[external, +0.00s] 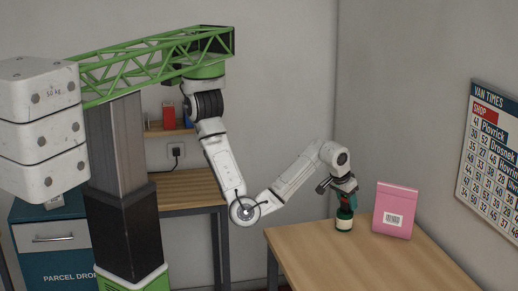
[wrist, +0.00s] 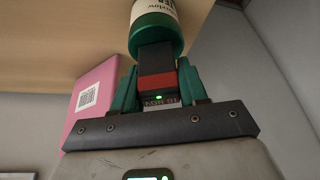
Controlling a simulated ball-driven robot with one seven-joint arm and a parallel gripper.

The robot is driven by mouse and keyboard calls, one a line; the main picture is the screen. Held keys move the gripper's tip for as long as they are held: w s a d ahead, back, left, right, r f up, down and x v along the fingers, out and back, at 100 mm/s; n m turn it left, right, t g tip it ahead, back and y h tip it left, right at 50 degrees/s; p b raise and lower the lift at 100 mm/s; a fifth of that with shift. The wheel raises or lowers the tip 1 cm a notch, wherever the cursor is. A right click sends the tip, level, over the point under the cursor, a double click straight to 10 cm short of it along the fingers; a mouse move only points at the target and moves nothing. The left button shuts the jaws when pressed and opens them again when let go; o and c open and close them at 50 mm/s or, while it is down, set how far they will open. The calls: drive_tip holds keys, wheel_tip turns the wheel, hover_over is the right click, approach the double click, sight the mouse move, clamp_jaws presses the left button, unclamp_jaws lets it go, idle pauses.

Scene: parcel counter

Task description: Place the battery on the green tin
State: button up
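The green tin (external: 344,222), with a pale label, stands upright near the left side of the wooden counter. It also shows at the top of the wrist view (wrist: 155,28). The battery, a dark block with a red band (wrist: 156,78), sits between the green fingers of my gripper (wrist: 157,82), which are shut on it. In the external view my gripper (external: 344,198) points down right over the tin. The battery's far end meets the tin's edge in the wrist view; whether it touches the tin's top I cannot tell.
A pink parcel (external: 395,209) with a barcode label stands upright just right of the tin, close to my gripper. The front of the counter (external: 370,265) is bare. A wall sign (external: 490,150) hangs on the right.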

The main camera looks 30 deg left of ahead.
drive_tip(key=o, duration=0.5)
drive_tip(key=shift+c, duration=0.2)
drive_tip(key=shift+r, duration=0.3)
drive_tip(key=p+v, duration=0.1)
drive_tip(key=v, duration=1)
drive_tip(key=shift+r, duration=0.35)
drive_tip(key=shift+a, duration=0.1)
